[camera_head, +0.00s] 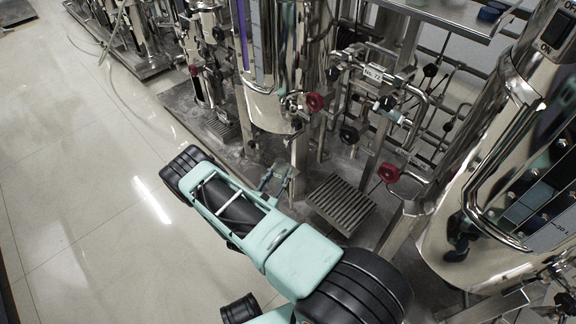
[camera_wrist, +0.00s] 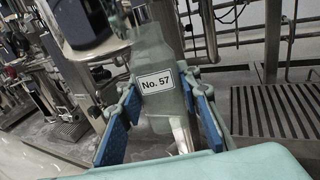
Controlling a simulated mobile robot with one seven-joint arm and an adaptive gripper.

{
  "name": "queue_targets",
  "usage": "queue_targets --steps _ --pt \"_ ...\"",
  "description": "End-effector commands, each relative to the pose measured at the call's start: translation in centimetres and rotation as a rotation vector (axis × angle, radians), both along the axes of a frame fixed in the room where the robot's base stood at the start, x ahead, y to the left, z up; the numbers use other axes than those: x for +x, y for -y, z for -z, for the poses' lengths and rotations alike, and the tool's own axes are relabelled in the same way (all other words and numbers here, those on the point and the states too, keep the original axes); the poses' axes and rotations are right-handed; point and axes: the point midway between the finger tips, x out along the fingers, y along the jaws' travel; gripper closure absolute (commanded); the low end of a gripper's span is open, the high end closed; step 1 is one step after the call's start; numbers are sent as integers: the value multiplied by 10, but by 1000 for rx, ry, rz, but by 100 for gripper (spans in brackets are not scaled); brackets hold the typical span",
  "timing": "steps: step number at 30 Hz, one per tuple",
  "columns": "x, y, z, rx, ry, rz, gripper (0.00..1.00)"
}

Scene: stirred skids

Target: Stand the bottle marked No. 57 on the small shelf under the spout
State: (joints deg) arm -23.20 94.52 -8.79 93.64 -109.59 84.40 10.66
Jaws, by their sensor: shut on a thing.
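The bottle marked No. 57 (camera_wrist: 154,98) is grey-green and see-through, with its label facing the wrist camera. My gripper (camera_wrist: 163,118) is shut on it, with a blue pad at each side. In the head view my gripper (camera_head: 277,181) hangs just left of a small slatted metal shelf (camera_head: 342,204); the bottle is hard to make out there. The slatted shelf also shows at the right of the wrist view (camera_wrist: 268,112), apart from the bottle. I cannot clearly pick out the spout above the shelf.
Red valve knobs (camera_head: 388,173) and pipes stand behind the shelf. A large shiny tank (camera_head: 470,245) is to its right, another tank (camera_head: 268,95) behind to the left. A second slatted shelf (camera_head: 221,126) is farther left. The pale floor (camera_head: 80,190) at left is clear.

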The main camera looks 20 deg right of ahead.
Motion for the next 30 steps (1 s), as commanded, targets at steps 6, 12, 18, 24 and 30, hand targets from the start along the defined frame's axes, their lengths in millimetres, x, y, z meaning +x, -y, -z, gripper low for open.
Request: queue_targets --steps 6,12,18,24,30 --pt "16 18 1 0 0 0 92" --pt "36 41 2 0 3 3 92" --pt "46 51 15 0 -1 0 92" --pt "46 51 15 -1 -1 -1 92" --pt "46 50 17 -1 -1 -1 92"
